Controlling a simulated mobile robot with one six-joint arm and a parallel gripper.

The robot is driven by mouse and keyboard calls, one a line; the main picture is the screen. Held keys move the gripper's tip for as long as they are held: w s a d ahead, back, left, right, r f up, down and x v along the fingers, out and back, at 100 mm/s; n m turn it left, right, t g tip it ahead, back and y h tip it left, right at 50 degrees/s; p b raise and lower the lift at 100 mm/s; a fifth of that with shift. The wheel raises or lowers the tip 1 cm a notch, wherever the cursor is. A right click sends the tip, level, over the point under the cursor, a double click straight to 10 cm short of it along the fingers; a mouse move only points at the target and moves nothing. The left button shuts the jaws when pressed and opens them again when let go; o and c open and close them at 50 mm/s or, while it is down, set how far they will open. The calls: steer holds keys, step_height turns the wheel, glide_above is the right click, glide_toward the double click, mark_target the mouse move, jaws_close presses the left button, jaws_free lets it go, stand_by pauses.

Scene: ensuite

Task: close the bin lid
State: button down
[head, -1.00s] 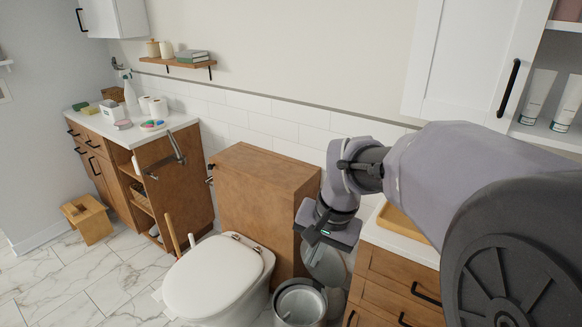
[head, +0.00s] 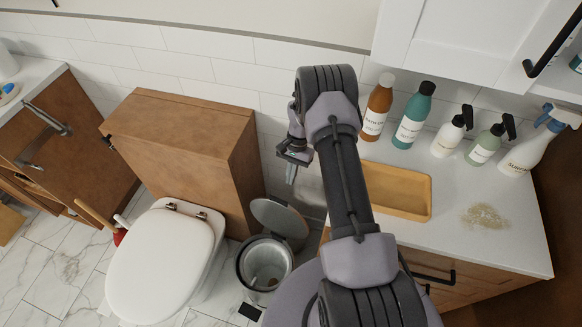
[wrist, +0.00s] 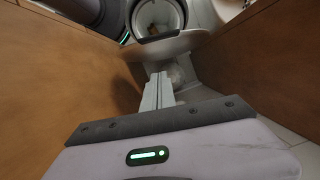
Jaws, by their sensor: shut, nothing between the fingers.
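The bin (head: 243,268) is a round grey metal bin standing on the floor between the toilet and the wooden cabinet. Its lid (head: 280,216) is open, tilted up at the bin's back, wall side. My gripper (head: 291,178) is shut and empty, pointing down just above the lid in the head view; I see no clear contact. In the wrist view, the shut fingers (wrist: 159,78) point toward the bin (wrist: 159,14), whose open mouth shows at the top. A grey band between them looks like the lid (wrist: 155,48) seen nearly edge-on.
The toilet (head: 162,262) stands left of the bin, with a wooden box (head: 175,135) behind it. On the right, a white counter (head: 500,235) carries a wooden tray (head: 398,190) and several bottles (head: 412,115). A wall cabinet (head: 450,40) hangs above.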

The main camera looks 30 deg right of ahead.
steer(key=s+a, duration=0.1)
steer(key=a+f+b, duration=0.1)
steer(key=s+a+f, duration=0.1)
steer(key=a, duration=0.1)
steer(key=shift+s+f, duration=0.25)
steer(key=shift+s, duration=0.1)
steer(key=shift+a, duration=0.15)
